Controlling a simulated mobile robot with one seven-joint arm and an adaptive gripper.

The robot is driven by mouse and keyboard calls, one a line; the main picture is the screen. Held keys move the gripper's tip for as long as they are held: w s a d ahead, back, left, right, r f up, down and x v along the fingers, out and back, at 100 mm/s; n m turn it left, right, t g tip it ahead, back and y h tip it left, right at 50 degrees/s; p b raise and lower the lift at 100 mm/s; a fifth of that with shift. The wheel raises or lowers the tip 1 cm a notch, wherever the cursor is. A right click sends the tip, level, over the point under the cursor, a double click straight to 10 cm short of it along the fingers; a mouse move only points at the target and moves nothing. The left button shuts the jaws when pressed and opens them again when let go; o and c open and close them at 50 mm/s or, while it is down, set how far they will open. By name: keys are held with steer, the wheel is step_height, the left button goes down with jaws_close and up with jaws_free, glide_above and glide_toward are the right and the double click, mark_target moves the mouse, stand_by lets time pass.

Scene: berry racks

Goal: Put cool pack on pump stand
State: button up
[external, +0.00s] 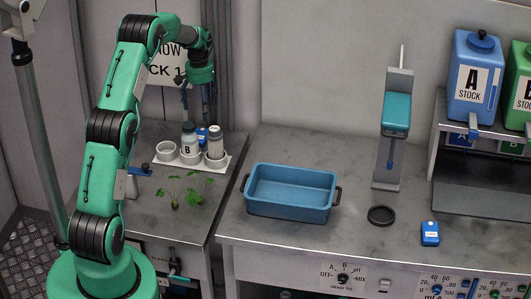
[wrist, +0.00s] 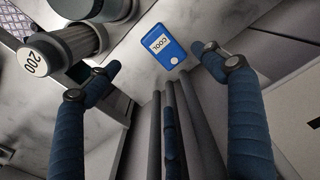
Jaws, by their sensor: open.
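The cool pack (wrist: 166,45) is a blue block with a white label reading COOL. In the wrist view it lies on the pale counter beyond my fingertips, towards the right one. In the external view a blue patch (external: 202,134) shows behind the bottles, mostly hidden. My gripper (external: 198,108) points down above the back of the left counter. Its fingers (wrist: 155,58) are apart, with nothing between them. A grey upright stand (external: 386,181) with a teal unit, apparently the pump stand, is on the right counter.
A white holder (external: 222,168) with a B bottle (external: 189,139) and other containers stands close to my gripper. Seedlings (external: 190,190) lie in front. A blue tub (external: 290,207), black ring (external: 381,215) and another blue block (external: 430,233) are on the right counter.

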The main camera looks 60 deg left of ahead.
stand_by(0.5)
steer(key=d+r+m+t, duration=0.2)
steer(key=d+r+m, duration=0.1)
steer(key=d+r, duration=1.9)
steer(key=s+d+r+m+t+y, duration=0.1)
steer(key=s+d+r, duration=0.4)
steer(key=d, duration=0.5)
steer(key=s+d+r+m, duration=0.1)
steer(key=s+d+r, duration=0.4)
steer(key=d, duration=0.5)
steer(key=s+d+m+t, duration=0.1)
steer(key=s+d+m, duration=0.1)
steer(key=s+d, duration=0.6)
steer(key=s+d+f+m+t+h, duration=0.1)
steer(key=s+d+m, duration=0.1)
steer(key=s+d, duration=0.7)
steer(key=s, duration=0.5)
steer(key=shift+s+t, duration=0.2)
steer(key=shift+t, duration=0.1)
